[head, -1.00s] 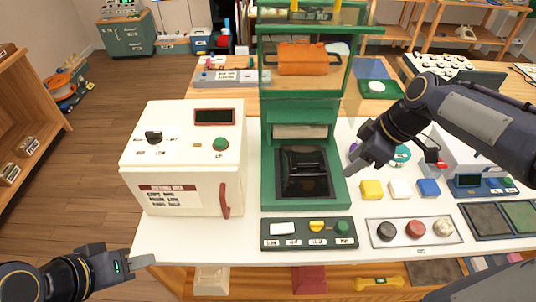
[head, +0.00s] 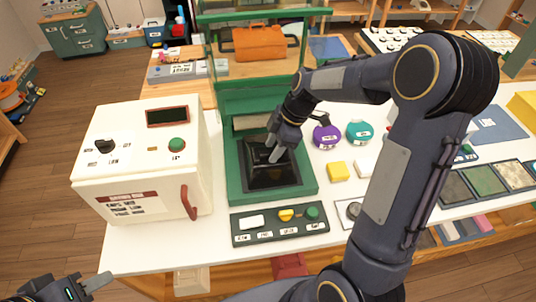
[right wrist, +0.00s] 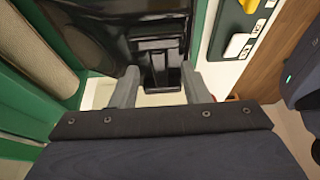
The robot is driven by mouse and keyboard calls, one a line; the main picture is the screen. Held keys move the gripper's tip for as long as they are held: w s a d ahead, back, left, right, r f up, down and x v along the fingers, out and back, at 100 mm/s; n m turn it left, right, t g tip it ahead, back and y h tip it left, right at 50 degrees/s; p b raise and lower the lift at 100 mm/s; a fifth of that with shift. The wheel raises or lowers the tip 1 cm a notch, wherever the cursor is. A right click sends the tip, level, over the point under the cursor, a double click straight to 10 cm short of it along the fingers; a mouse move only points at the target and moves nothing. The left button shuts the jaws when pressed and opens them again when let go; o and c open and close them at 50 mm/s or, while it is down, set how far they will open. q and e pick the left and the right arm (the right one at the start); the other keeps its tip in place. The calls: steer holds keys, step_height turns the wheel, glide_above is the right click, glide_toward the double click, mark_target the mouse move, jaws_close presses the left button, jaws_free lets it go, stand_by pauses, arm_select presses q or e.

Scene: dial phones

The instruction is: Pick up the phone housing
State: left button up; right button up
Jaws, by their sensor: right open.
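The phone housing (head: 272,176), glossy and black, lies in the green press (head: 233,186). It also shows in the right wrist view (right wrist: 118,38), with a raised block between my fingers. My right gripper (head: 277,152) is open above the housing's upper part and hides some of it. In the right wrist view the two grey fingers of this gripper (right wrist: 158,88) stand on either side of the raised block; I cannot tell whether they touch it. My left gripper (head: 98,284) is at the lower left, away from the housing; its jaw opening is not clear.
The press's green frame rises behind the housing. A white oven-like box (head: 145,165) stands left, and a dark button panel (head: 280,223) lies in front. Purple (head: 326,137) and teal (head: 360,132) round items and a yellow block (head: 338,171) are right of the press.

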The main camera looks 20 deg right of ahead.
jaws_close()
steer(key=shift+r, duration=0.1)
stand_by(0.6)
